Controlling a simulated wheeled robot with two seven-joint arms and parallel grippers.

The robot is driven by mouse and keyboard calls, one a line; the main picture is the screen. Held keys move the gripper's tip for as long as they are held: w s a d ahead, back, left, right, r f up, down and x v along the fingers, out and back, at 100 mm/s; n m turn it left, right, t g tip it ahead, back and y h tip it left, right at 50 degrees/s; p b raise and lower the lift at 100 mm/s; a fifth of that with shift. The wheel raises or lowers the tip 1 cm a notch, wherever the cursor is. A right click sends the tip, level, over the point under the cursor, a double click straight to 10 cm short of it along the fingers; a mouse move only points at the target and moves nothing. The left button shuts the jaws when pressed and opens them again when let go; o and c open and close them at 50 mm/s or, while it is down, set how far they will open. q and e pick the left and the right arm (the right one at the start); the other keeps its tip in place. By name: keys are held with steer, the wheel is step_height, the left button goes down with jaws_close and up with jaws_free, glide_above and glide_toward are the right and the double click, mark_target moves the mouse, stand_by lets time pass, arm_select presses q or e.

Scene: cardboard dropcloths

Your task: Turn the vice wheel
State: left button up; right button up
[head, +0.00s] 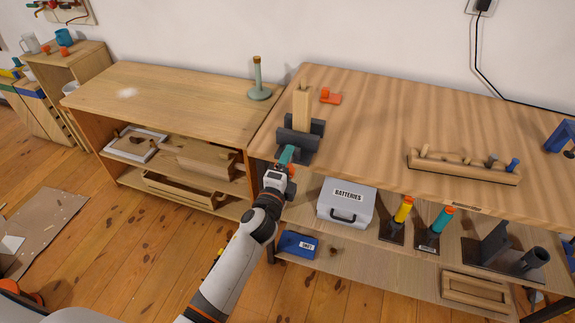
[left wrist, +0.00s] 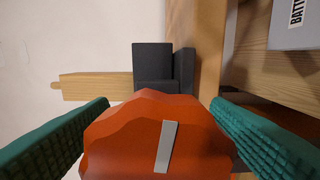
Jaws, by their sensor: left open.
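The dark grey vice (head: 298,138) stands at the front left edge of the workbench, with an upright wooden piece (head: 302,108) between its jaws. In the left wrist view the vice (left wrist: 152,62) lies beyond its wheel. The orange-red wheel (left wrist: 125,140) has a scalloped rim and a pale grey stripe on its face. My left gripper (head: 287,154) is in front of the vice and mostly hides the wheel in the head view. Its green fingers (left wrist: 160,125) are open, one on each side of the wheel. I cannot tell whether they touch it. My right gripper is not in view.
The workbench top (head: 390,125) holds a small orange item (head: 330,96) and a wooden tool rack (head: 463,166). A batteries case (head: 346,203) and a blue box (head: 298,245) sit on the shelf below. A lower cabinet (head: 175,90) stands at left.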

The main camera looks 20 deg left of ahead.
arm_select(q)
steer(key=s+b, duration=0.1)
steer(key=s, duration=1.1)
steer(key=shift+a, duration=0.2)
steer(key=s+f+n+g+p, duration=0.1)
steer(key=s+f+n+g, duration=0.2)
steer(key=f, duration=0.7)
steer(key=s+f+n+g+p, duration=0.1)
steer(key=s+f+n+g, duration=0.2)
steer(key=f, duration=0.7)
steer(key=s+f+n+g, duration=0.15)
steer(key=s+f, duration=0.35)
steer(key=f, duration=0.5)
steer(key=s+a+f+n+g, duration=0.2)
steer(key=s+f, duration=0.3)
steer(key=s, duration=0.4)
steer(key=s+a+f+n+g+p, duration=0.1)
steer(key=s+a+f+n+g, duration=0.1)
steer(key=s, duration=0.8)
steer(key=s+a+f+n+g+p, duration=0.1)
steer(key=s+f+n+g, duration=0.3)
steer(key=s+f, duration=0.5)
steer(key=shift+s+a+g+y, duration=0.3)
steer(key=shift+s+a+g, duration=0.35)
steer(key=shift+a+g, duration=0.1)
